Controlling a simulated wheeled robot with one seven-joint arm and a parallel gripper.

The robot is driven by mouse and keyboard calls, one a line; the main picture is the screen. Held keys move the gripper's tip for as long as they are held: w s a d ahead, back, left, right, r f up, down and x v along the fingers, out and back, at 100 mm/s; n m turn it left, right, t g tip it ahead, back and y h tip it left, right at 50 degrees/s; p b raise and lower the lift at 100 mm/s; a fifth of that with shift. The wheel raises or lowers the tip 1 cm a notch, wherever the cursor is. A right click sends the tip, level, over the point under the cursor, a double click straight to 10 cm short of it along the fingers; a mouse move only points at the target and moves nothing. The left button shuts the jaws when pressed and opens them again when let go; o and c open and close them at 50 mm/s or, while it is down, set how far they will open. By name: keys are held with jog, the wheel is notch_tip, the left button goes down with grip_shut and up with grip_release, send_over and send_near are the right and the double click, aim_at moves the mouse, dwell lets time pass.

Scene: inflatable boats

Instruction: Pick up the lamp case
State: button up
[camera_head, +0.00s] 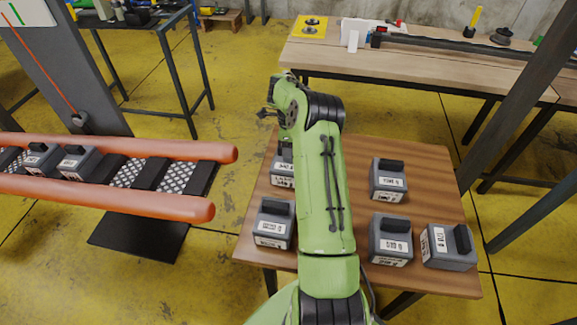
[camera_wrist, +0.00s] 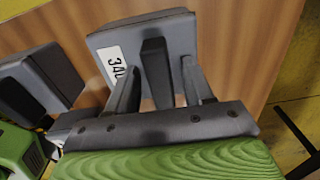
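Several grey cases with black handles and white labels stand on a brown wooden table; I cannot tell by the labels which is the lamp case. In the wrist view one grey case (camera_wrist: 181,35), its label partly showing "340", lies under my gripper (camera_wrist: 160,66). My gripper is open, its two fingers on either side of the black handle (camera_wrist: 156,73), with gaps showing. In the head view one case (camera_head: 283,180) is partly behind my green arm, and my gripper's fingertips are hidden there.
Other cases stand at the table's front left (camera_head: 272,228), right (camera_head: 388,182), front right (camera_head: 388,242) and right corner (camera_head: 446,249). An orange inflatable boat (camera_head: 110,196) with grey cases is at left. A workbench (camera_head: 420,62) stands behind.

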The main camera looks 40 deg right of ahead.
grip_shut()
jog(key=shift+r, duration=0.1)
